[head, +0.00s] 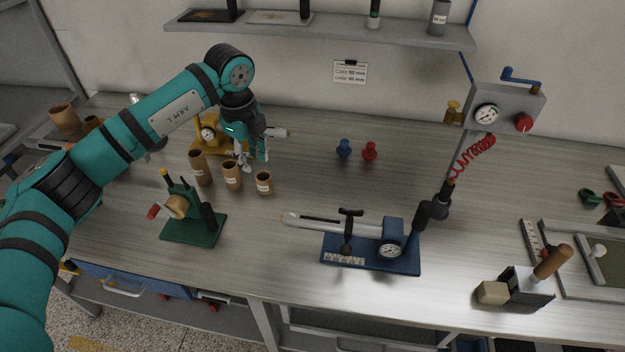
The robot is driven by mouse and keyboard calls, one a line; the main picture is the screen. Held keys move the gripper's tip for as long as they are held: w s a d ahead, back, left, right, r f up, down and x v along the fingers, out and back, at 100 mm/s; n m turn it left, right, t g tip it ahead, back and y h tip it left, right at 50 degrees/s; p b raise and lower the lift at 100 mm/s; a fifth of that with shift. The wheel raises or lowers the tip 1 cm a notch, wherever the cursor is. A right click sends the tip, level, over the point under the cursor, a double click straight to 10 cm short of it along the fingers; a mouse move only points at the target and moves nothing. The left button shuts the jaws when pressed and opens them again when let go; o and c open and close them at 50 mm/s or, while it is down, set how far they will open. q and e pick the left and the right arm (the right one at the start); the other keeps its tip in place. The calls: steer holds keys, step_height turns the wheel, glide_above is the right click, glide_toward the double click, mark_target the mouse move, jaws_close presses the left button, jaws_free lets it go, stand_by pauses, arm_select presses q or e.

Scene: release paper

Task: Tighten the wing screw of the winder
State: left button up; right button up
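A green bench device (194,225) with a tan roll, a red-ended handle and a yellow-topped part stands at the left front of the bench. It looks like the winder; I cannot make out a wing screw on it. My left gripper (253,164) points down behind it and to its right, above the labelled brown tubes and just right of a yellow device (232,140). Its fingers look apart, with nothing seen between them. The gripper partly hides the yellow device. My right gripper is out of view.
Brown tubes (232,175) stand between the green device and my gripper. Blue (343,149) and red (369,151) knobbed pieces stand at the back. A blue-based gauge device (371,253) is at front centre. A gauge box (503,108) stands on a post. Bench around the knobbed pieces is clear.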

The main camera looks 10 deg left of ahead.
arm_select(q)
steer(key=s+d+f+m+h, duration=0.1)
steer(key=d+h, duration=0.2)
steer(key=d, duration=0.3)
steer(key=s+d+f+m+h, duration=0.1)
steer(key=s+d+m+h, duration=0.1)
steer(key=d, duration=0.5)
steer(key=shift+s+d+f+h, duration=0.2)
steer(key=shift+d+f+h, duration=0.15)
steer(key=shift+h, duration=0.25)
steer(key=shift+a, duration=0.1)
step_height(320, 180, up, 10)
steer(key=r+g+y+b, duration=0.1)
steer(key=y+b, duration=0.5)
steer(key=b, duration=0.3)
glide_above(184, 179)
step_height(184, 179, down, 18)
steer(key=p, duration=0.3)
steer(key=shift+r+p, duration=0.2)
steer(key=shift+p, duration=0.1)
steer(key=shift+c, duration=0.4)
jaws_close()
